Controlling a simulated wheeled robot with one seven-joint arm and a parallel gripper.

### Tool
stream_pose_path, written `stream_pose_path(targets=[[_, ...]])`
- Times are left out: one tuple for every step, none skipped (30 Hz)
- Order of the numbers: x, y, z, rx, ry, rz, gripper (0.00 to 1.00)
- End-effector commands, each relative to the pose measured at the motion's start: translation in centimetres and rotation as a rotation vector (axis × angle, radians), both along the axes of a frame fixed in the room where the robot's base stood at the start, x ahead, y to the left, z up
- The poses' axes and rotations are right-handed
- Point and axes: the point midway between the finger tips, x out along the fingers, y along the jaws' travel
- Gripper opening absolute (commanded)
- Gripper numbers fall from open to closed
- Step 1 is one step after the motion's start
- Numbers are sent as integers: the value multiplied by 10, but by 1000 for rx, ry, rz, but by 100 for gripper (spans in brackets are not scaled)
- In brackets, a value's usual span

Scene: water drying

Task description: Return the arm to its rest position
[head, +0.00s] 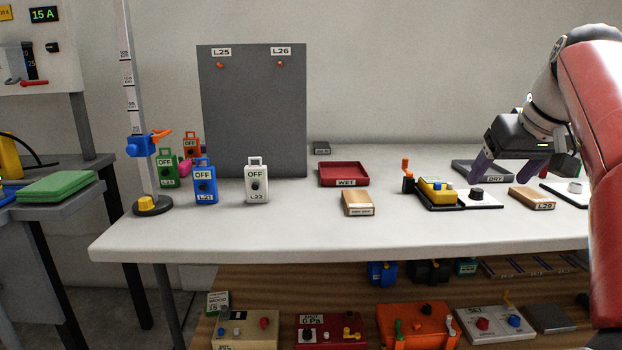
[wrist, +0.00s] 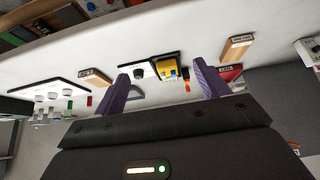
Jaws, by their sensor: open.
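My gripper (head: 507,168) is at the right of the head view, above the table near the grey tray marked DRY (head: 467,166). Its two purple fingers are apart with nothing between them. In the wrist view my gripper (wrist: 160,88) also shows its fingers spread wide. My red and white arm comes down from the right edge of the head view and hides part of the table's right end.
The white table (head: 290,225) holds a red tray marked WET (head: 344,174), a yellow device (head: 437,191), a wooden block (head: 531,197), a white padlock-shaped L22 unit (head: 257,184) and a blue L21 unit (head: 205,187). A grey board (head: 253,120) stands behind. The front middle is clear.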

Motion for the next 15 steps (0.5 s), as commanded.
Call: stream_pose_path(targets=[[-3,6,-1,2,2,1,74],[-4,8,-2,3,3,-1,74],[-6,11,-4,4,5,-3,74],[-7,13,-5,5,6,-5,74],[-9,16,-6,6,8,-6,74],[-11,19,-8,6,10,-8,74],[-12,22,-10,8,11,-9,74],[-14,25,-11,8,12,-11,74],[-17,29,-14,10,14,-13,74],[-19,32,-16,11,17,-15,74],[-21,36,-18,12,18,-16,74],[-25,41,-21,13,20,-18,74],[-28,44,-24,14,23,-21,74],[-32,49,-28,15,26,-22,74],[-36,55,-32,16,29,-25,74]])
